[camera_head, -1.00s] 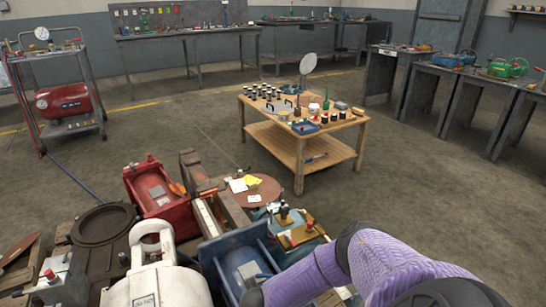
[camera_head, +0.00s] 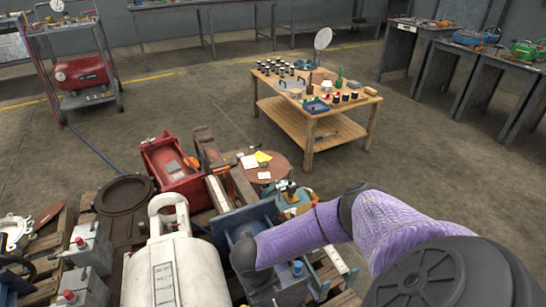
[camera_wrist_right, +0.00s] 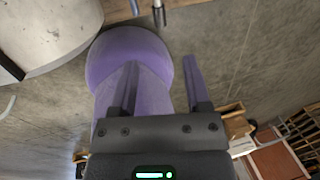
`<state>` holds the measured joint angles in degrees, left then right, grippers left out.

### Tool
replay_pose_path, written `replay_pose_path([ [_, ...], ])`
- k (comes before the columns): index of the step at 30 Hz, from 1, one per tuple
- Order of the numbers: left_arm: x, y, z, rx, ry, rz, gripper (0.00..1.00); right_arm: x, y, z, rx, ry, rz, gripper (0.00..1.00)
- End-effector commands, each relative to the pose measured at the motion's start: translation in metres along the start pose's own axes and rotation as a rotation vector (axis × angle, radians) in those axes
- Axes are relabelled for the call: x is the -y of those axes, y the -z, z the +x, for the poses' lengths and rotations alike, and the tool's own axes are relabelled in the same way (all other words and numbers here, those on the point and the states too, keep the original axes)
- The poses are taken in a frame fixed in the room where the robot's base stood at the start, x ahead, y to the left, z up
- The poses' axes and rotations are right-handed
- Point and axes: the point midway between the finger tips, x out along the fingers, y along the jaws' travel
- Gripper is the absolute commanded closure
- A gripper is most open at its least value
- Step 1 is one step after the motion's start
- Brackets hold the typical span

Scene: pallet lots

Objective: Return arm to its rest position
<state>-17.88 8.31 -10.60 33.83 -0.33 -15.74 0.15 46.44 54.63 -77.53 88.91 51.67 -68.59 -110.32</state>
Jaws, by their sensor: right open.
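My right arm (camera_head: 395,235), purple with dark joints, comes in from the lower right of the head view. It bends over the pallet load near the blue open box. Its gripper cannot be made out in the head view. In the right wrist view my right gripper (camera_wrist_right: 160,65) is open, with its two fingers apart and nothing held between them. A purple rounded part of my own arm shows behind the fingers. My left arm and gripper are in neither view.
A wooden table (camera_head: 292,112) with small goods stands beyond. The floor between is free.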

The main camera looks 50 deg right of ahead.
Motion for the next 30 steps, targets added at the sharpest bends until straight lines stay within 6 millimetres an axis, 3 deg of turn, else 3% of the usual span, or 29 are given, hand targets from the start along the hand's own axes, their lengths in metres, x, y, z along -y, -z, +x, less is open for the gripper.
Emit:
replay_pose_path([
  [12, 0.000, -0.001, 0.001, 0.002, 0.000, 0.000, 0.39, -0.003, 0.000, 0.005, 0.004, -0.010, 0.030, 0.39],
  [14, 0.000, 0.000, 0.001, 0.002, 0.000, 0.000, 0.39, -0.015, 0.000, 0.016, 0.021, -0.050, 0.144, 0.39],
  [17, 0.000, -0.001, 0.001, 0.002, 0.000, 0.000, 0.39, -0.040, 0.012, 0.062, 0.032, -0.171, 0.596, 0.39],
  [19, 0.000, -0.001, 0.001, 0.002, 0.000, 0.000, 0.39, -0.039, 0.048, 0.111, -0.008, -0.223, 1.052, 0.39],
  [22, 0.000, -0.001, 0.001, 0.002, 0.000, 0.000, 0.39, -0.012, 0.120, 0.164, -0.067, -0.192, 1.565, 0.39],
  [25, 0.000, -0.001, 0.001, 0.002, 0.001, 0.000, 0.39, 0.018, 0.192, 0.192, -0.100, -0.107, 1.892, 0.39],
  [30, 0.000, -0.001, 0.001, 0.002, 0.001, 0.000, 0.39, 0.058, 0.306, 0.206, -0.120, 0.068, 2.266, 0.39],
])
